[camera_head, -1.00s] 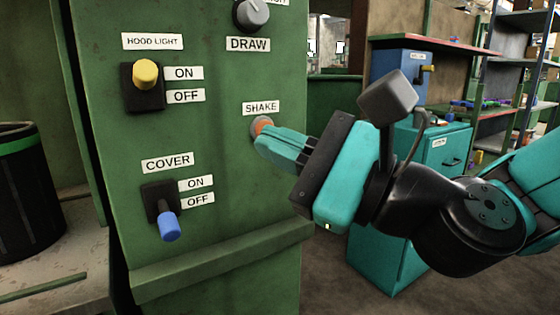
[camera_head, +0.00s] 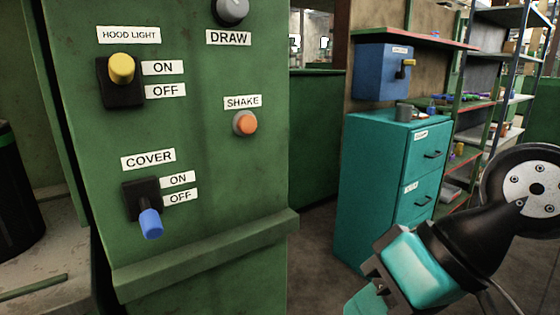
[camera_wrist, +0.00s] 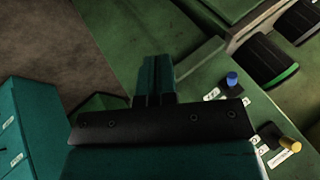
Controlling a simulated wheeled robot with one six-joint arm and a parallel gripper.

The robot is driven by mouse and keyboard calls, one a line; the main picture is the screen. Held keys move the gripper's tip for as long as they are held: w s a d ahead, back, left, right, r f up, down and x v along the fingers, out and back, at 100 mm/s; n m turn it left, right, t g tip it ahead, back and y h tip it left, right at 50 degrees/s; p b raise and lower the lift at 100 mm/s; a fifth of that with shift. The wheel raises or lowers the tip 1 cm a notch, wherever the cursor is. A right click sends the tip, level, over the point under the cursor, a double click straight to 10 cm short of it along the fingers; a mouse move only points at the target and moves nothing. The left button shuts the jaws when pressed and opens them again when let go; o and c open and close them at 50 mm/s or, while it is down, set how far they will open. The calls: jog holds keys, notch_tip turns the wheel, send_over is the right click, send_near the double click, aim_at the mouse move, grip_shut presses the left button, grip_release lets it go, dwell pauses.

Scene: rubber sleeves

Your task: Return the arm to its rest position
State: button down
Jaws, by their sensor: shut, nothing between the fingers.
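My gripper (camera_wrist: 154,82) is shut and empty, its two teal fingers together in the wrist view. In the head view my gripper is at the lower right, pointing down and partly cut off by the bottom edge. It is clear of the green panel (camera_head: 200,195). The orange SHAKE button (camera_head: 246,123) on the panel is uncovered and nothing touches it.
The panel also bears a yellow HOOD LIGHT switch (camera_head: 122,68), a blue COVER switch (camera_head: 150,223) and a grey DRAW knob (camera_head: 231,10). A teal drawer cabinet (camera_head: 375,185) stands behind my gripper. A blue box (camera_head: 381,72) is above it. Shelves are at the right.

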jog(key=s+d+f+n+h, duration=0.2)
jog(key=d+h, duration=0.1)
jog(key=d, duration=0.3)
notch_tip(320, 180, up, 21)
jog(key=g+p, duration=0.1)
jog(key=p, duration=1.9)
jog(key=shift+p, duration=0.35)
jog(key=shift+d, duration=0.1)
